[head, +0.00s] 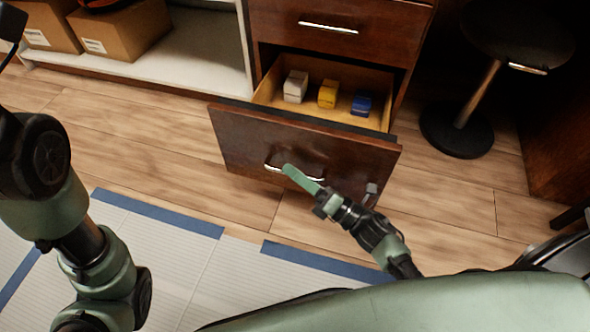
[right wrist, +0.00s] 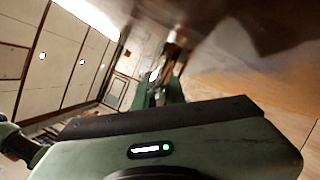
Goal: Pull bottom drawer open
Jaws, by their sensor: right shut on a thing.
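The bottom drawer (head: 300,150) has a dark wood front and stands partly pulled out of the cabinet in the head view. A white box (head: 295,86), a yellow box (head: 328,94) and a blue box (head: 361,103) lie inside it. My right gripper (head: 288,170) is shut on the drawer's metal handle (head: 316,179), near the handle's left part. The right wrist view is blurred and tilted, with the dark drawer front (right wrist: 240,25) close above my gripper. My left arm shows at the left, but its gripper is out of view.
An upper drawer (head: 330,30) is shut above the open one. A black stool (head: 456,130) stands at the right. Cardboard boxes (head: 118,36) sit on a white shelf (head: 195,62) at the left. Wood floor and a pale mat (head: 215,275) with blue edging lie in front.

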